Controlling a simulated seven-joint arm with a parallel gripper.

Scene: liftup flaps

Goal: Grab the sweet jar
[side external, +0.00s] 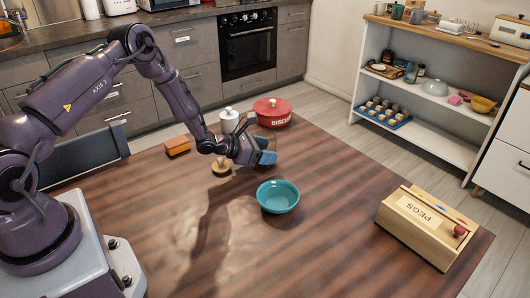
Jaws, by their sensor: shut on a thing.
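My gripper (266,151) is low over the far part of the table, with its blue fingertips pointing right. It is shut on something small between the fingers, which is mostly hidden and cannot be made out. A round tan, wooden-looking piece with a knob (220,165) sits just left of the fingers, partly behind my wrist. No label reading sweets can be made out. A white lidded jar (229,121) stands behind my gripper, apart from it.
A red biscuit tin (272,112) stands close behind my gripper. A teal bowl (278,196) is just in front. An orange block (177,147) lies to the left. A wooden PEGS box (428,225) is at the right edge. The table (335,200) is clear between bowl and box.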

